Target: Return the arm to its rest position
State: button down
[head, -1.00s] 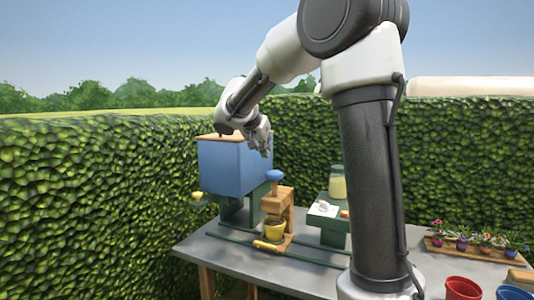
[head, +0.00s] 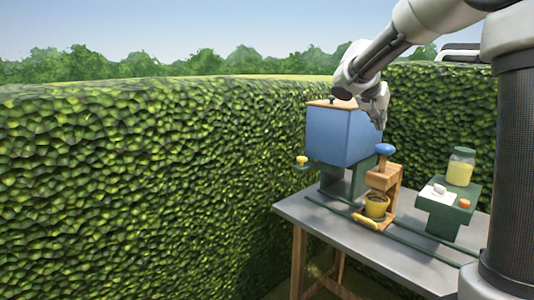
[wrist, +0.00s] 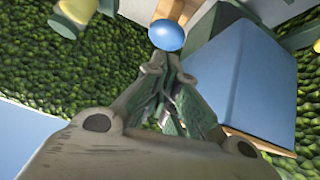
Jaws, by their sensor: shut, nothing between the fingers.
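My gripper (head: 377,104) is raised above the table, beside the upper right of the blue box (head: 340,134) in the head view. In the wrist view my gripper (wrist: 170,75) has its fingers drawn together with nothing between them. The blue box (wrist: 268,75) fills the right of the wrist view, and a blue knob (wrist: 166,35) shows just past the fingertips. My arm bends down to the gripper from the upper right of the head view.
The grey table (head: 310,216) carries a wooden press (head: 391,181) with a blue knob (head: 385,149), a yellow pot (head: 376,206), and a green stand (head: 446,212) with a jar (head: 460,168). A tall hedge (head: 150,190) stands behind and left. Open air lies above the table.

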jog(key=s+a+f+n+y, duration=0.1)
jog(key=s+f+n+y, duration=0.1)
jog(key=s, duration=1)
jog(key=s+a+f+n+y, duration=0.2)
jog(key=s+f+n, duration=0.1)
jog(key=s, duration=0.8)
jog(key=s+a+f+n+g+y, duration=0.1)
jog(key=s+a+f+n+y, duration=0.1)
jog(key=s, duration=1)
jog(key=shift+s+f+n+y, duration=0.3)
jog(key=shift+f+n+y, duration=0.2)
jog(key=shift+f+n, duration=0.3)
